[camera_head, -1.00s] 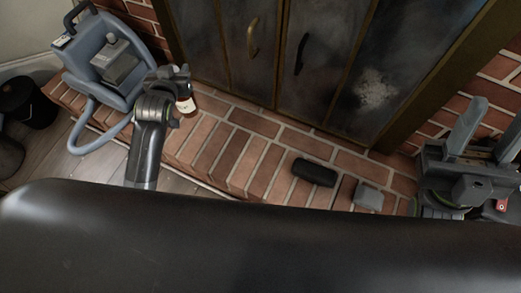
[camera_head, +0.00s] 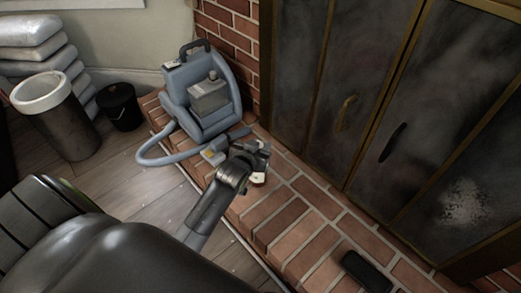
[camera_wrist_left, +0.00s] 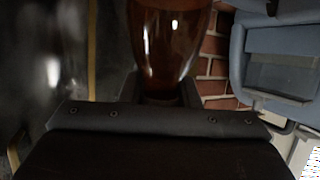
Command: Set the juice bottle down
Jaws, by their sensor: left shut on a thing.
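The juice bottle is brown and glassy in the left wrist view (camera_wrist_left: 168,42), between the two fingers of my left gripper. In the head view only a small part of the bottle with a pale label (camera_head: 259,178) shows beside my left gripper (camera_head: 257,155). My left gripper is shut on it, over or at the brick hearth (camera_head: 282,212). I cannot tell whether the bottle's base touches the bricks. My right gripper is out of view.
A blue-grey machine (camera_head: 205,95) with a hose stands on the hearth's far left. Dark fireplace doors (camera_head: 340,110) rise behind. A black case (camera_head: 370,272) lies on the bricks at lower right. A black bucket (camera_head: 121,107) and a white-rimmed bin (camera_head: 62,115) stand on the floor.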

